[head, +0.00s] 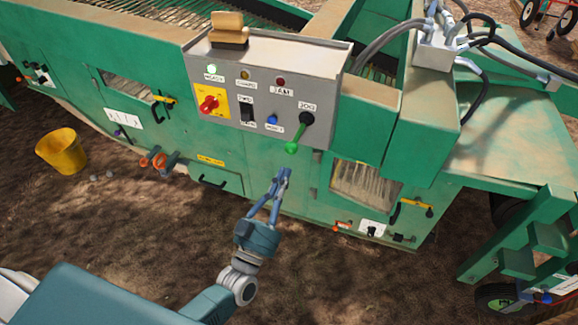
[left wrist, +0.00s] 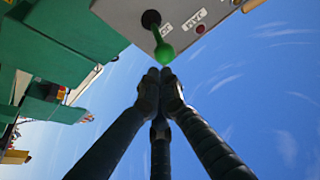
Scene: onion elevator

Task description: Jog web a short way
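The green knob (left wrist: 164,52) also shows in the left wrist view, just above my fingertips. My left gripper (head: 283,175) is below the knob with its fingertips together, empty. In the left wrist view its tips (left wrist: 160,75) look close to the knob but apart from it. The slatted web (head: 366,188) shows through an opening in the green machine. My right gripper is not in view.
The panel also has a red switch on a yellow plate (head: 209,104), a black switch (head: 247,110), a blue button (head: 272,119) and a lit green lamp (head: 212,69). A yellow bucket (head: 62,151) stands on the dirt at left. Ground before the machine is mostly clear.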

